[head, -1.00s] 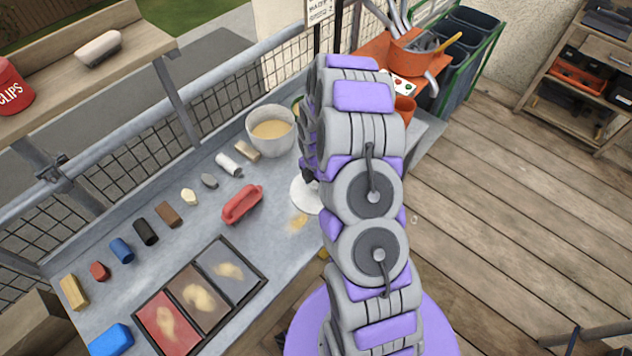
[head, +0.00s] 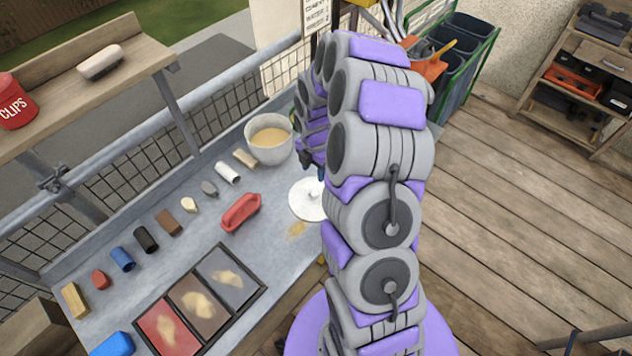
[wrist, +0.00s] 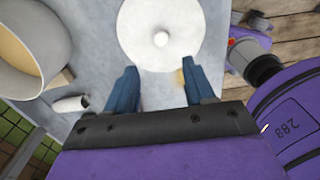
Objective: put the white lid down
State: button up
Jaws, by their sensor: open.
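The white lid (head: 308,199) is a round disc with a small knob in its middle. It lies flat on the grey bench top, and my arm covers part of its right side in the head view. In the wrist view the lid (wrist: 160,30) shows ahead of my fingers, with its knob upright. My gripper (wrist: 160,78) is open, its two blue fingers apart with nothing between them. The fingertips sit just short of the knob. In the head view my gripper (head: 308,165) is partly hidden by my arm, above the lid's far edge.
A bowl of tan mix (head: 268,140) stands behind the lid. A red-handled tool (head: 241,213) lies to its left, with several small blocks beyond. A three-panel colour tray (head: 200,300) is at the front. A wire-mesh rail (head: 200,110) runs along the back.

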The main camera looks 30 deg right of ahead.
jog(key=s+a+r+m, duration=0.5)
jog(key=s+r, duration=0.1)
jog(key=r, duration=0.2)
jog(key=s+a+r+m, duration=0.5)
jog(key=s+r, duration=0.1)
jog(key=r, duration=0.3)
jog(key=s+a+r+m+g, duration=0.1)
jog(key=s+a+r+m, duration=0.1)
jog(key=s+m, duration=0.4)
jog(key=s+a+r+m, duration=0.2)
jog(key=s+r+m, duration=0.2)
jog(key=s, duration=1)
jog(key=shift+s+a+m+g, duration=0.25)
jog(key=shift+a+m+g, duration=0.15)
jog(key=shift+m, duration=0.5)
jog(key=shift+f+b, duration=0.65)
